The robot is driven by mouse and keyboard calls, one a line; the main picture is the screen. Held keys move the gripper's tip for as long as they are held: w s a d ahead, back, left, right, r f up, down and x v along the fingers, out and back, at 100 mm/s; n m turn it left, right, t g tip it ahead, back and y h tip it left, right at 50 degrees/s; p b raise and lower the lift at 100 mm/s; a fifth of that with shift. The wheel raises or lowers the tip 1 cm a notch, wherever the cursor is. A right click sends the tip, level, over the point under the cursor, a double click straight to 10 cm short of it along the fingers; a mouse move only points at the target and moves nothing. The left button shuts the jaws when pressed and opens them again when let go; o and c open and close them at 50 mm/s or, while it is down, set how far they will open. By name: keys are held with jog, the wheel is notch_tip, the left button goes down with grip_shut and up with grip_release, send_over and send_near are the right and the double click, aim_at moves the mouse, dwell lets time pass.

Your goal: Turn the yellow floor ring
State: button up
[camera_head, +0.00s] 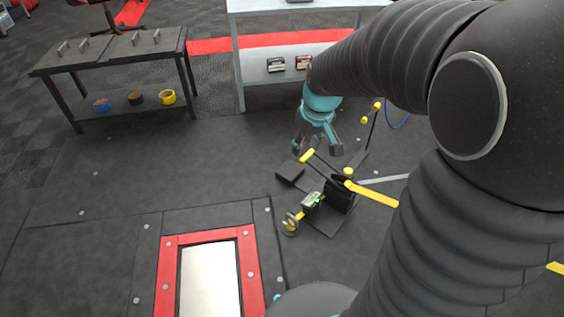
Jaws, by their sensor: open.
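My gripper (317,149) is open and empty, pointing down, its two teal and dark fingers apart. It hangs above the dark floor, behind a small floor stand (341,195) with yellow bars. At the stand's front left is a small round ring or wheel (290,224) with yellow on it; it is too small to tell whether this is the yellow floor ring. My gripper appears apart from it. A yellow roll-like ring (168,97) lies on the lower shelf of the bench at left, not on the floor.
A red-framed plate (168,280) lies in the floor at front. A black bench (110,54) stands at back left, a grey table (239,62) at back middle. A thin post with yellow knobs (371,130) stands right of my gripper. Floor at left is clear. My arm hides the right side.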

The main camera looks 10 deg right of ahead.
jog(key=w+d+f+n+g, duration=0.1)
jog(key=w+f, duration=0.4)
jog(key=f, duration=0.4)
jog(key=w+f+n+g, duration=0.1)
jog(key=w+f, duration=0.5)
jog(key=f, duration=0.2)
jog(key=shift+n+g+y, duration=0.5)
jog(key=shift+n+g, duration=0.3)
jog(key=f, duration=3.1)
jog(key=shift+w+a+f, duration=0.15)
jog(key=shift+a+f, duration=0.15)
jog(key=shift+a, duration=0.1)
grip_shut()
